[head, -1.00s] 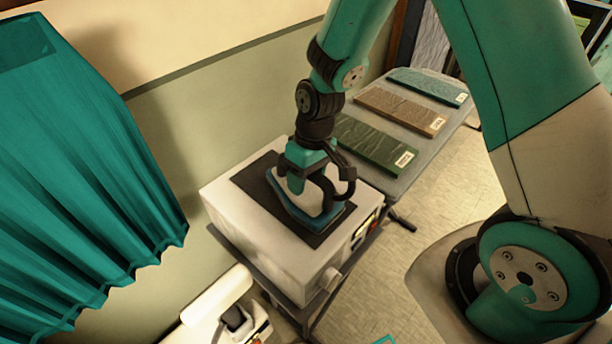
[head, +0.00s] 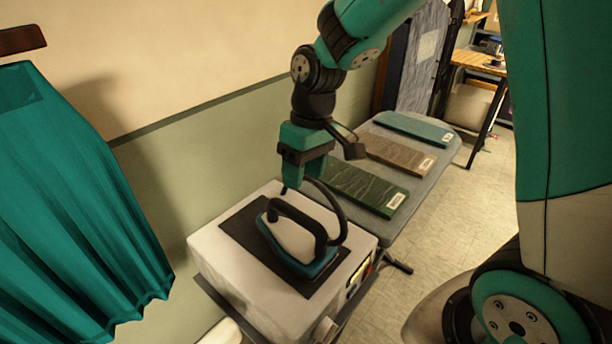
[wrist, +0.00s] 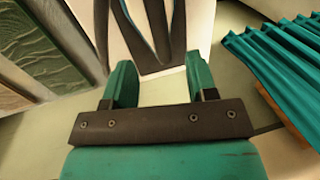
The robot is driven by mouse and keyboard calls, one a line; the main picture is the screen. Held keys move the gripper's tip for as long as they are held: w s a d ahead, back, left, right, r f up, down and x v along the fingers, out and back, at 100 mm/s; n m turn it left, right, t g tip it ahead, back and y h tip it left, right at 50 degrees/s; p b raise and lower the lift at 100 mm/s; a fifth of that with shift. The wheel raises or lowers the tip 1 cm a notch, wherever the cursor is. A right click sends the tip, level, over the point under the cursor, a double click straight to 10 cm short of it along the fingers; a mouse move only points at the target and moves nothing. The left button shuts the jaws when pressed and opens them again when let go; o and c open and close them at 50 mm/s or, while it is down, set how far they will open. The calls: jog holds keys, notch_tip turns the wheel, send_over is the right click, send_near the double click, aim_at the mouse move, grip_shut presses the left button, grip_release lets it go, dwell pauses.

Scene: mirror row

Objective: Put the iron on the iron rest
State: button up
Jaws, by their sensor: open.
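The iron (head: 288,238), with a pale body, a blue-teal base and a dark looped handle, sits flat on the dark rectangular pad (head: 240,231) on top of a white box; I take this pad to be the iron rest. My gripper (head: 304,182) is open and empty, just above and behind the iron in the head view, apart from its handle. In the wrist view my gripper (wrist: 160,82) shows its two teal fingers spread with nothing between them. Part of the iron (wrist: 150,30) shows beyond them, cut off by the top edge.
The white box (head: 225,265) has controls on its right side. A grey table (head: 415,190) behind it carries green, brown and teal sample panels. A teal curtain (head: 80,220) hangs at the left near the wall. Open floor (head: 450,230) lies to the right.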

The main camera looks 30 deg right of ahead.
jog(key=s+a+r+n+y, duration=0.1)
jog(key=s+a+r, duration=0.2)
jog(key=s, duration=0.6)
jog(key=s+a+r+n+y, duration=0.1)
jog(key=s+a+r, duration=0.3)
jog(key=s, duration=0.5)
jog(key=shift+s+r+t, duration=0.2)
jog(key=shift+r+t, duration=0.2)
jog(key=shift+r, duration=0.5)
